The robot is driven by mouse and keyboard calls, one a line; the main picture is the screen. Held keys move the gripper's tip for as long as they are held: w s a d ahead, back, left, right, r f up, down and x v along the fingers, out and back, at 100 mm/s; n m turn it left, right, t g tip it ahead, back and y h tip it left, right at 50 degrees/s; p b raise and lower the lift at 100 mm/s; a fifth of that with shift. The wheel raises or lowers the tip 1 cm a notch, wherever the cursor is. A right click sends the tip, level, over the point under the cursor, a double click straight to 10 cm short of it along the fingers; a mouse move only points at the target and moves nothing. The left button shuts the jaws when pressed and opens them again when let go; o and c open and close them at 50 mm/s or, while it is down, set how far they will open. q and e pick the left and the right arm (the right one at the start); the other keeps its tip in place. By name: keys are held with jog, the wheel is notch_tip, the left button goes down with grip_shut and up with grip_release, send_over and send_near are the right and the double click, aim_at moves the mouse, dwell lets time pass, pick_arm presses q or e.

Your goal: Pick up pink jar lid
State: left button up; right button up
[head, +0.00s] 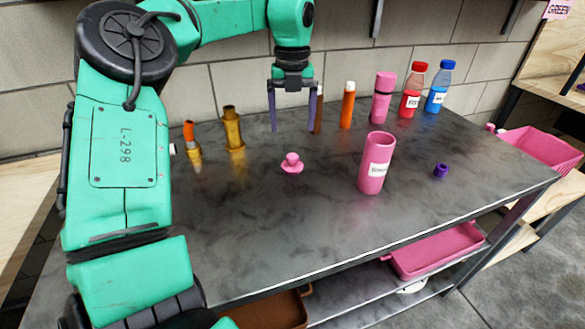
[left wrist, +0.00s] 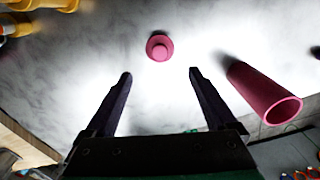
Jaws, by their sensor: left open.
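The pink jar lid (head: 292,163) lies on the grey metal table (head: 270,225), left of the open pink jar (head: 376,165). It has a round knob on a wider flange. In the left wrist view the lid (left wrist: 159,46) is beyond the fingertips, roughly centred between them. My left gripper (head: 293,125) points down with its fingers apart and empty, above and behind the lid, not touching it. In the left wrist view the left gripper (left wrist: 160,75) also shows open. The pink jar (left wrist: 265,95) is to the right there. My right gripper is not in view.
Brass fittings (head: 234,130) stand at left. An orange tube (head: 347,105), a pink bottle (head: 382,98), a red bottle (head: 412,92) and a blue bottle (head: 438,90) stand along the back. A purple cap (head: 441,170) lies at right. The table front is clear.

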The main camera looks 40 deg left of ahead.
aim_at(292, 156)
pick_arm(q)
notch_tip(292, 156, down, 12)
jog(key=shift+r, duration=0.2)
jog(key=c, duration=1.2)
